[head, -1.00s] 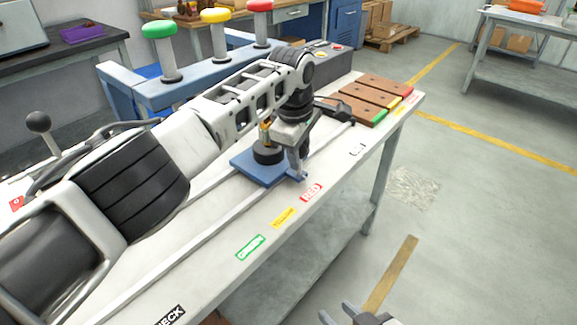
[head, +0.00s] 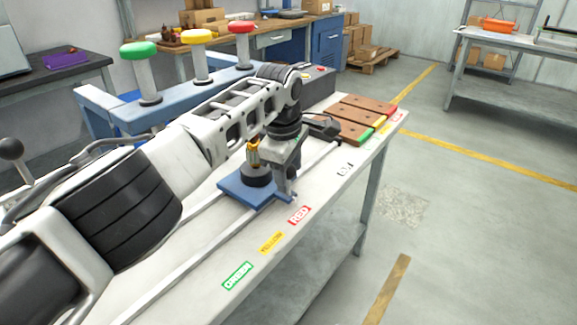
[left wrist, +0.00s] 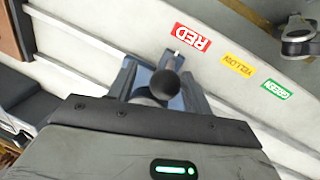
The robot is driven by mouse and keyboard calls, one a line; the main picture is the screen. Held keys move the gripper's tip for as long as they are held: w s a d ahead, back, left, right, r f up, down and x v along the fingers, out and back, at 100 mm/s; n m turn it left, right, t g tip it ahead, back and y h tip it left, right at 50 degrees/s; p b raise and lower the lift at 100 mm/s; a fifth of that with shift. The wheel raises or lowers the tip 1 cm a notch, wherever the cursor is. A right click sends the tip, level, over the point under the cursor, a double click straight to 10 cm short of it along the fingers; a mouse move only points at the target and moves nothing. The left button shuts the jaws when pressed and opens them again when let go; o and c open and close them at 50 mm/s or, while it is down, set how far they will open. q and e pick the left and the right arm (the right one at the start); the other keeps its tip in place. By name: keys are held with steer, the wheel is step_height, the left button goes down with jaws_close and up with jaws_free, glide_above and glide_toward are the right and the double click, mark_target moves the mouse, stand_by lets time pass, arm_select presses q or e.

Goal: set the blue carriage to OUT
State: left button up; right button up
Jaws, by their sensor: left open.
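The blue carriage (head: 232,187) sits on the rails on the bench, its front pointer beside the RED label (head: 299,215). It bears a black round base with a yellow-orange part (head: 253,155). My left gripper (head: 286,186) points down over the carriage's front right part and is open. In the left wrist view a black ball knob (left wrist: 165,83) shows in front of the gripper, with blue carriage parts (left wrist: 198,103) around it. I cannot tell whether the fingers touch it. My right gripper is out of view.
YELLOW (head: 271,243) and GREEN (head: 237,275) labels lie along the front edge to the left. Brown blocks with coloured ends (head: 352,119) lie at the bench's far right. A blue rack with green, yellow and red-topped spools (head: 200,66) stands behind.

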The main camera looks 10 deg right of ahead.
arm_select(q)
step_height(320, 180, up, 16)
steer(key=s+a+p, duration=0.1)
steer(key=s+a, duration=0.1)
steer(key=shift+s+f, duration=0.15)
steer(key=shift+s, duration=0.1)
